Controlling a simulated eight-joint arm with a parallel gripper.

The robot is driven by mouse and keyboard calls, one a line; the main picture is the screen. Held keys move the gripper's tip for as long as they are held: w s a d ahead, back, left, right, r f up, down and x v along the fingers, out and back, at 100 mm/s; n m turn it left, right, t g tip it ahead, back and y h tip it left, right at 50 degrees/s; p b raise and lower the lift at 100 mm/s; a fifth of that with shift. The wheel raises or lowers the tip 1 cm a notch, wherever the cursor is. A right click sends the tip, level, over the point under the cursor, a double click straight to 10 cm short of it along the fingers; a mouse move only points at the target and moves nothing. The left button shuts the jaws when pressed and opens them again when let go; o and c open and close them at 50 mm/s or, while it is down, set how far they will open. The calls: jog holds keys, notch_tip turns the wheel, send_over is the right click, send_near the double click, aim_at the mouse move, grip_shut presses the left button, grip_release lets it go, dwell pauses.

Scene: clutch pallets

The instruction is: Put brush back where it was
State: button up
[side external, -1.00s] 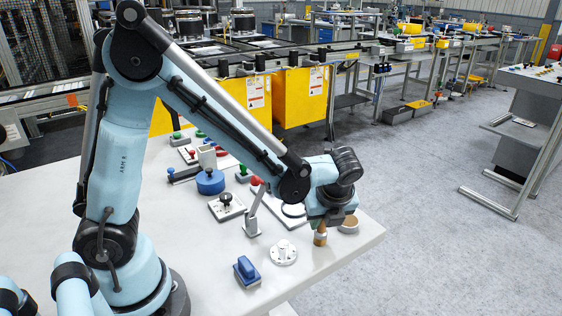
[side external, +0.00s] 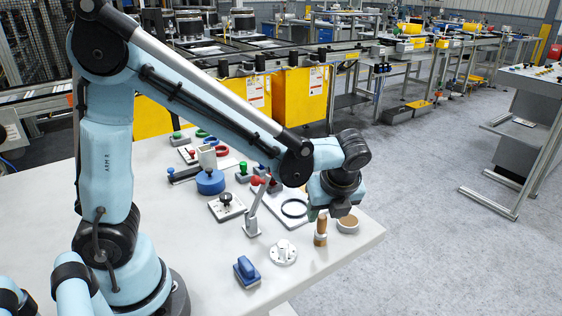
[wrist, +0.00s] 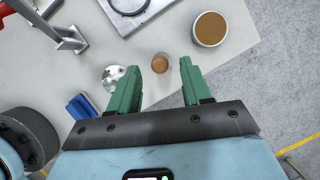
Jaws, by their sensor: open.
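My gripper (side external: 326,212) is above the brush, pointing down. Its green fingers (wrist: 159,68) are spread apart with nothing between them at their own height. What lies under the brush's lower end is hard to make out.
A round dish with a brown top (side external: 348,224) stands close right of the brush. A silver flanged disc (side external: 284,253), a blue block (side external: 246,271) and a red-knobbed lever clamp (side external: 254,212) stand to the left. A plate with a dark ring (side external: 294,208) lies behind.

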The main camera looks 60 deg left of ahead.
jog(key=v, duration=0.7)
jog(key=s+a+n+t+h, duration=0.2)
jog(key=s+a+n, duration=0.1)
jog(key=n, duration=0.8)
jog(key=s+a+n+t+h, duration=0.2)
jog(key=s+a+n+t, duration=0.1)
jog(key=n, duration=0.8)
jog(key=shift+s+a+n, duration=0.3)
jog(key=shift+s, duration=0.2)
